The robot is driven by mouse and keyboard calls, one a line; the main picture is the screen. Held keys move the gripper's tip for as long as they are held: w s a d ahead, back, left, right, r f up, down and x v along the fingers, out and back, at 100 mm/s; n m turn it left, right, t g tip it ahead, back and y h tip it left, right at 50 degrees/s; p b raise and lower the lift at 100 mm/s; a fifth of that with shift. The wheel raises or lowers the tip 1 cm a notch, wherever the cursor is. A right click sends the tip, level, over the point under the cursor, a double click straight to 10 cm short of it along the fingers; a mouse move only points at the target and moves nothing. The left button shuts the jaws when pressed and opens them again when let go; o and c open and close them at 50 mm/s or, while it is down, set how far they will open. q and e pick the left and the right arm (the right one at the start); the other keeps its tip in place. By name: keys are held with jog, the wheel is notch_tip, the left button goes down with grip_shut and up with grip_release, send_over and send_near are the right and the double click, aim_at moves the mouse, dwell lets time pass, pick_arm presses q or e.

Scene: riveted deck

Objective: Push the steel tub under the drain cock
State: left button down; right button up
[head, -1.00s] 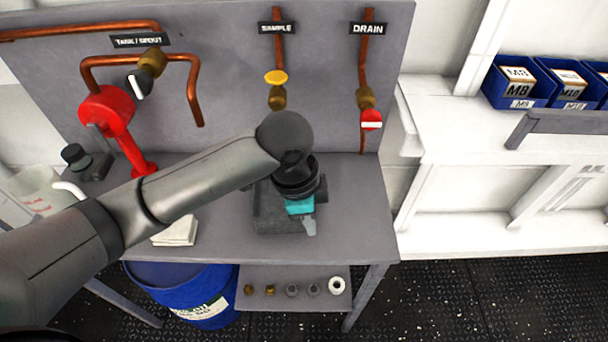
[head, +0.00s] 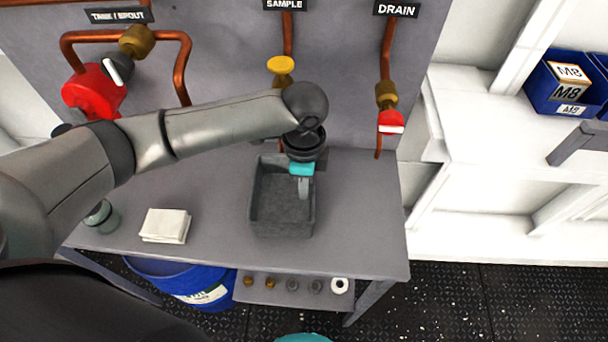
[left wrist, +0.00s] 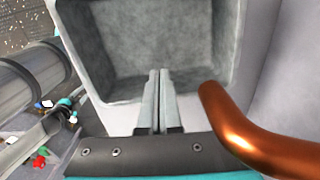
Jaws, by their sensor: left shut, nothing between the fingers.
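The steel tub (head: 281,229), a dark grey open box, stands on the grey bench, below and in front of the sample cock and left of the drain cock. The drain cock (head: 391,121) has a red handle and hangs on a copper pipe at the panel's right. My left gripper (head: 304,193) is shut and empty, pointing down at the tub's right rear part. In the left wrist view its fingers (left wrist: 155,74) overlap the tub's near wall and inside (left wrist: 150,40); I cannot tell whether they touch it. My right gripper is not seen.
The yellow-handled sample cock (head: 280,67) is just behind my left wrist. A copper pipe (left wrist: 250,135) shows close beside the fingers. A white cloth stack (head: 165,225) lies left of the tub. The bench right of the tub (head: 355,220) is clear.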

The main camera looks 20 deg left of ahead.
pick_arm(q)
jog(key=shift+f, duration=0.8)
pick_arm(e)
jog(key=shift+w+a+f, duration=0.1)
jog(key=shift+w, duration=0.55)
pick_arm(q)
jog(key=shift+w+d+r+p, duration=0.15)
jog(key=shift+d+p, duration=0.15)
jog(key=shift+d, duration=0.25)
jog(key=shift+w+d+p, duration=0.2)
jog(key=shift+d+p, duration=0.3)
jog(key=shift+d, duration=0.45)
jog(key=shift+w+d, duration=0.1)
jog(key=shift+d, duration=0.2)
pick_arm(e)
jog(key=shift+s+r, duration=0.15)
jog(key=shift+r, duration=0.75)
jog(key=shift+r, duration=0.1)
